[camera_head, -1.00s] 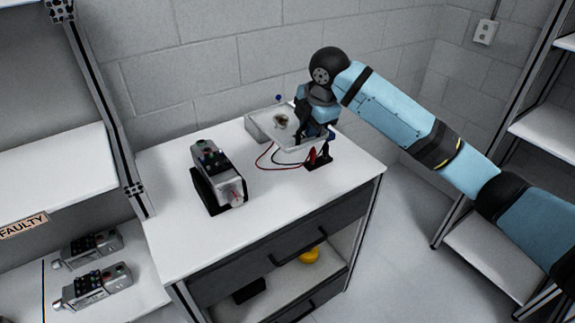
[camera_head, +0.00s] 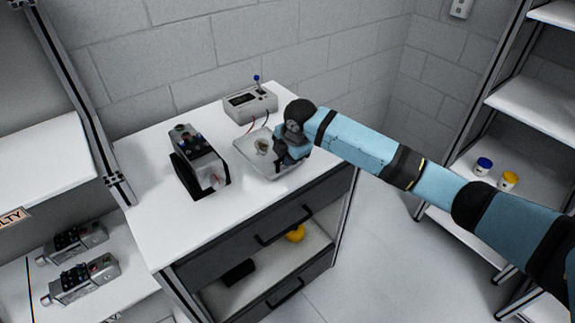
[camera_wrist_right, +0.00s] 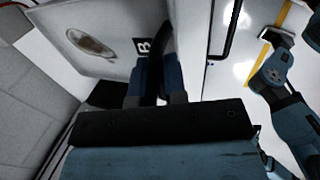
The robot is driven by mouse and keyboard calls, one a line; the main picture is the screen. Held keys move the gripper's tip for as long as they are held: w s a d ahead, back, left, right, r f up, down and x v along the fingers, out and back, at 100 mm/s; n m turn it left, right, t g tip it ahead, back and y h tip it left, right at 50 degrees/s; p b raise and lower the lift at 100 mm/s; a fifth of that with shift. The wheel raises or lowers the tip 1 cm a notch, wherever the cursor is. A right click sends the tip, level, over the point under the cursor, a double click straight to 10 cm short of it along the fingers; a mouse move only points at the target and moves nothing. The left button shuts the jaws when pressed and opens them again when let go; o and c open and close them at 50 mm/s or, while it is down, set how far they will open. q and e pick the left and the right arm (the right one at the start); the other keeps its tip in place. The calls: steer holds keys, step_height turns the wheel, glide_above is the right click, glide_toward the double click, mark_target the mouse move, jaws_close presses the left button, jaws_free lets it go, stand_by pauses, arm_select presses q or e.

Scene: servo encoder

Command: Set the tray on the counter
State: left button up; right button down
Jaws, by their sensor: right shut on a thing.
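The tray (camera_head: 262,173) is a shallow, pale grey tray with a small brownish item in it. It is low at the right part of the white counter (camera_head: 200,222); I cannot tell if it touches the top. My right gripper (camera_head: 283,160) is shut on the tray's right side. An oval metallic item and a black label with a "B" show there.
A motor-like device (camera_head: 200,158) on a black stand is close left of the tray. A grey meter box (camera_head: 250,103) with red and black leads stands behind it. A shelf (camera_head: 545,100) is at the right, similar devices (camera_head: 82,278) at lower left. The counter's front left is bare.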

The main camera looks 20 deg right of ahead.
mark_target(288, 169)
step_height(288, 169, down, 4)
steer(key=shift+r, duration=0.15)
steer(key=c, duration=1.2)
jaws_free()
steer(key=shift+o, duration=0.2)
